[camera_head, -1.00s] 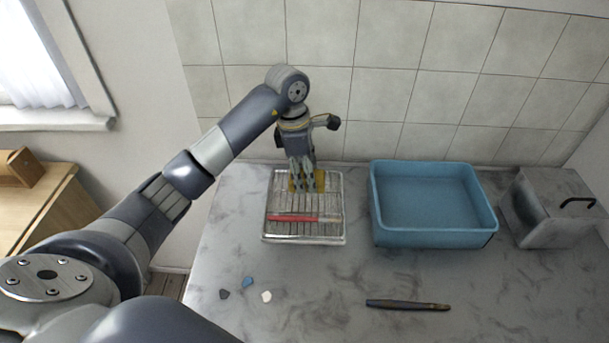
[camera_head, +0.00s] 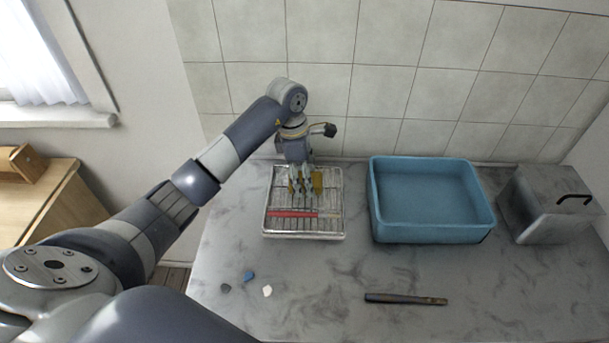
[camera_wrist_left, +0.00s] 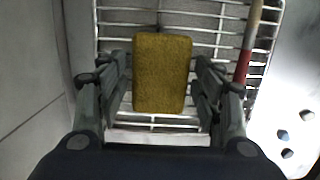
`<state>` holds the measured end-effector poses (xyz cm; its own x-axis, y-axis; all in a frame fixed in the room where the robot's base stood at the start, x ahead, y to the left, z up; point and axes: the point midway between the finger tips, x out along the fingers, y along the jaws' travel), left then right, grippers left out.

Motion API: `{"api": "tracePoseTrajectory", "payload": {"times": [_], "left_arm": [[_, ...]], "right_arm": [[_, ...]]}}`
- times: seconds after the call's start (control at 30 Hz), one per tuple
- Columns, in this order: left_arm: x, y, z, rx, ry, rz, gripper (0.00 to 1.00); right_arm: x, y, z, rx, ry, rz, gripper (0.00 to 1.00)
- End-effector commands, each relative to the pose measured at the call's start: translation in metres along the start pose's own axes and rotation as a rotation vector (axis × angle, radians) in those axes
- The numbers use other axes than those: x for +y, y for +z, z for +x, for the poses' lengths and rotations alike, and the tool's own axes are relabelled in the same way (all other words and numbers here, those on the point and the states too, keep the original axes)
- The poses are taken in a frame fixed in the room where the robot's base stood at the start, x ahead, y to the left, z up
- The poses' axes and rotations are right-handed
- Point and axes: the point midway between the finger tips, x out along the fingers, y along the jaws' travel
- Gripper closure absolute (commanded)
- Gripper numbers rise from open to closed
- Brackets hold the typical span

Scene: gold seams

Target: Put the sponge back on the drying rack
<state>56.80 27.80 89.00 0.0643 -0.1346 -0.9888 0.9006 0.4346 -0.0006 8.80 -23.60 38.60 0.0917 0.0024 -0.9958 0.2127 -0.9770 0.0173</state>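The yellow-brown sponge (camera_wrist_left: 162,74) lies over the wires of the drying rack (camera_wrist_left: 118,16) in the left wrist view. In the head view the sponge (camera_head: 317,181) shows partly behind my fingers, at the back part of the rack (camera_head: 266,222). My left gripper (camera_head: 303,190) points down at the rack. In the left wrist view its fingers (camera_wrist_left: 162,90) stand on both sides of the sponge with a narrow gap at each side, so it looks open around it. The sponge's underside is hidden. My right gripper is not in view.
A red-handled brush (camera_head: 293,214) lies across the rack's front part. A blue basin (camera_head: 430,236) stands right of the rack, with a grey metal box (camera_head: 550,208) beyond it. A dark tool (camera_head: 405,299) and several small chips (camera_head: 249,276) lie on the counter in front.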

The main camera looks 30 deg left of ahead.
Motion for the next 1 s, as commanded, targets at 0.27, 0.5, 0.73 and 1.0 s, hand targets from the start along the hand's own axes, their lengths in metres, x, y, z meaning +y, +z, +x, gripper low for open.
{"api": "tracePoseTrajectory", "payload": {"times": [0.27,0.5,0.73,1.0], "left_arm": [[0.000,0.000,0.000,-0.001,0.000,0.000,0.32],[0.002,0.001,-0.016,-0.002,0.005,0.001,0.32],[0.002,0.000,-0.065,-0.001,0.007,0.000,0.32],[0.001,0.001,-0.112,-0.001,0.002,0.000,0.32]], "right_arm": [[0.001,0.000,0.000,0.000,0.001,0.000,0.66],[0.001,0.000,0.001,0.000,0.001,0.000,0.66],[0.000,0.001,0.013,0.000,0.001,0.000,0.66],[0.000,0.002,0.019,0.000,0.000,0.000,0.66]]}}
